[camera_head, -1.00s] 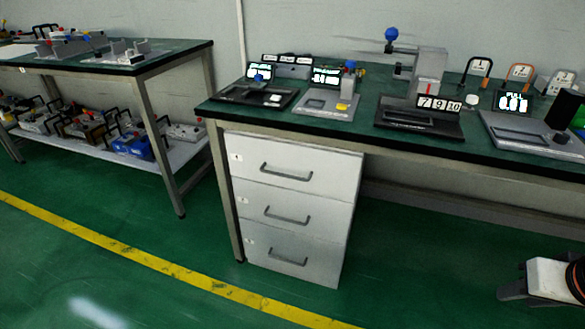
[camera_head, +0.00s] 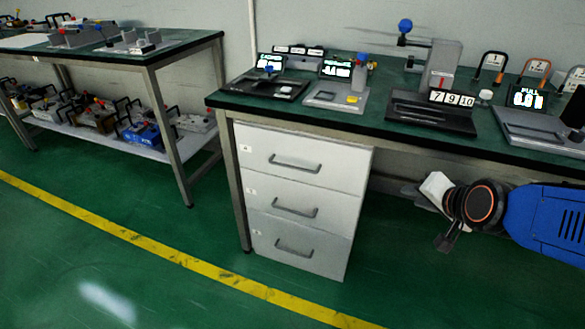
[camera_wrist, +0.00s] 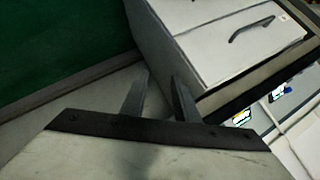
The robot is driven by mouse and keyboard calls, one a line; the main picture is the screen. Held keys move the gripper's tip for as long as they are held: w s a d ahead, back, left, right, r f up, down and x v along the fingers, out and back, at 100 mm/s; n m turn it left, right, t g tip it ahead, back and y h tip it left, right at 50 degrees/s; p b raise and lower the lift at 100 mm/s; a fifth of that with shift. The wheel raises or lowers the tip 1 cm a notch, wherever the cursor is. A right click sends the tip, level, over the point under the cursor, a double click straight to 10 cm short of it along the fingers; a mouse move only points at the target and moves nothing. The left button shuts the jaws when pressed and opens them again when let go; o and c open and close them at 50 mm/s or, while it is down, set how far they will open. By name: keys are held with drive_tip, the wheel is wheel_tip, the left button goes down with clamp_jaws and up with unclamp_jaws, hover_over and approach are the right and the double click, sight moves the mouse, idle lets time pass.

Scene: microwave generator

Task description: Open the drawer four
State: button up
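A white cabinet of three drawers stands under the left end of the workbench, all of them closed. The top drawer (camera_head: 300,155), middle drawer (camera_head: 300,205) and bottom drawer (camera_head: 295,245) each have a grey bar handle and a small label too small to read. My gripper (camera_head: 427,213) is to the right of the cabinet, below the bench top and apart from the handles. In the wrist view my gripper (camera_wrist: 161,82) has its two fingers apart with nothing between them. A drawer handle (camera_wrist: 251,30) shows there at the upper right, beyond the fingers.
The green-topped workbench (camera_head: 400,133) overhangs the cabinet and carries several devices with displays. A second bench (camera_head: 160,52) with a loaded lower shelf stands at the left. The floor (camera_head: 180,225) before the cabinet is clear, crossed by a yellow line.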

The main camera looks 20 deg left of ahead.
drive_tip(key=w+a+f+m+t+y, duration=0.1)
drive_tip(key=w+a+f+m+t, duration=0.2)
drive_tip(key=a, duration=0.8)
drive_tip(key=m+t+y, duration=0.2)
drive_tip(key=m+t, duration=0.4)
approach(292, 168)
drive_tip(key=x, duration=1)
drive_tip(key=shift+w+a+f, duration=0.15)
drive_tip(key=shift+w, duration=0.1)
clamp_jaws()
